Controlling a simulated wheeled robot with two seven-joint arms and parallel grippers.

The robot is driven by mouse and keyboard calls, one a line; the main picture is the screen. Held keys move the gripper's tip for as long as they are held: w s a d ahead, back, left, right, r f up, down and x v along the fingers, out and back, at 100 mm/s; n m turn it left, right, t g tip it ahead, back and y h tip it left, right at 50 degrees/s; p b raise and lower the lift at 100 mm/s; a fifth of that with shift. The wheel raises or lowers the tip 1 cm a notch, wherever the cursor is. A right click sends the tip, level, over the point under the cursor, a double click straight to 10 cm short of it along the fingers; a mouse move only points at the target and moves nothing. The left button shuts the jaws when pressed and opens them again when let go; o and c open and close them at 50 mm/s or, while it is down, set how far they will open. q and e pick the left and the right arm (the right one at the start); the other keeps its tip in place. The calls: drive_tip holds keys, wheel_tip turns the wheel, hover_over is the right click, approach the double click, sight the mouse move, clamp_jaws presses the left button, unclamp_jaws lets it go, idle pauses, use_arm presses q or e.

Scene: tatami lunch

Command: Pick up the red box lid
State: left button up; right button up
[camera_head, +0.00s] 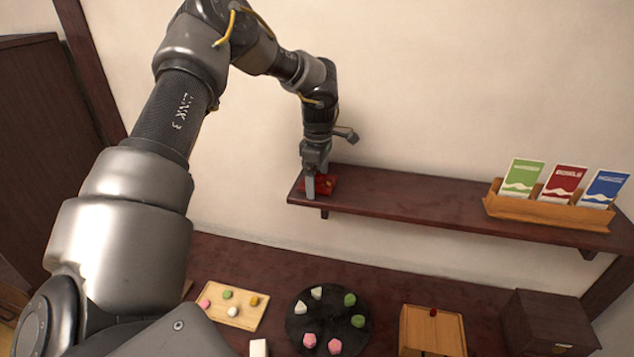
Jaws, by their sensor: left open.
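The red box lid (328,184) lies at the left end of the dark wooden wall shelf (420,204). It is small in the view and partly hidden behind my gripper's fingers. My left gripper (311,188) points down at the lid from above, with its fingertips low by the shelf's left end. Its jaws are open. I cannot tell whether the fingers touch the lid. My right gripper is not in view.
A wooden holder (545,210) with green, red and blue packets stands on the shelf's right end. Below are a wooden tray (247,318) and a round black plate (325,322) with small sweets, a wooden box (432,325) and a dark box (548,322). The shelf's middle is clear.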

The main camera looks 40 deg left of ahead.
use_arm(q)
drive_tip(key=c, duration=0.9)
drive_tip(key=shift+r, duration=0.1)
